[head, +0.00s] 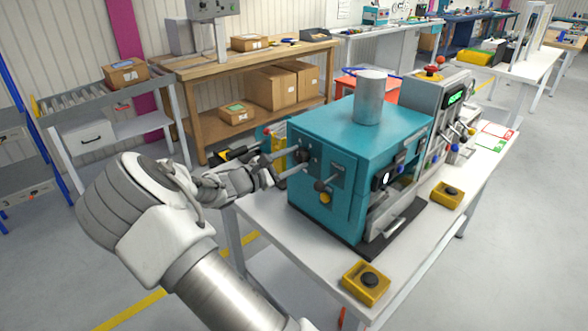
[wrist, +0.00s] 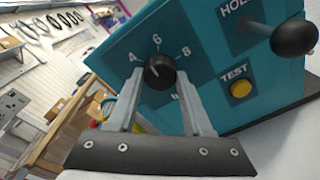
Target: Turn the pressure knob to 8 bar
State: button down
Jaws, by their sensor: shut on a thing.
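The black pressure knob (wrist: 160,71) is on the front face of the teal machine (head: 345,135). In the wrist view, marks that look like 4, 6 and 8 ring it from left to right. A small light mark on the knob points roughly up, near the 6; its exact setting is hard to read. My gripper (wrist: 160,78) is shut on the knob, one finger on each side. In the head view my gripper (head: 286,157) reaches the machine's face from the left, and the knob is mostly hidden there.
Right of the knob are a black ball handle (wrist: 294,38) labelled HOLD and a yellow TEST button (wrist: 241,88). A grey cylinder (head: 369,97) stands on the machine. Yellow button boxes (head: 366,284) sit on the white table (head: 300,245). The floor left of the table is open.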

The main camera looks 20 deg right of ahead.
jog(key=m+b, duration=0.2)
jog(key=b, duration=0.1)
jog(key=m+b, duration=0.4)
jog(key=b, duration=0.1)
jog(key=shift+f+t+b, duration=0.3)
jog(key=shift+f+b, duration=0.05)
jog(key=shift+f, duration=0.05)
jog(key=m+b, duration=0.5)
jog(key=b, duration=0.4)
jog(key=m+b, duration=0.3)
jog(key=b, duration=0.2)
jog(key=shift+r+t, duration=0.1)
jog(key=shift+t, duration=0.3)
jog(key=shift+r+m+b, duration=0.15)
jog(key=shift+m+b, duration=0.45)
jog(key=shift+m, duration=0.15)
jog(key=shift+r+m+b, duration=0.15)
jog(key=shift+m+b, duration=0.45)
jog(key=shift+m, duration=0.15)
jog(key=shift+c, duration=1.6)
grip_release()
jog(key=shift+r, duration=0.1)
jog(key=shift+s, duration=0.1)
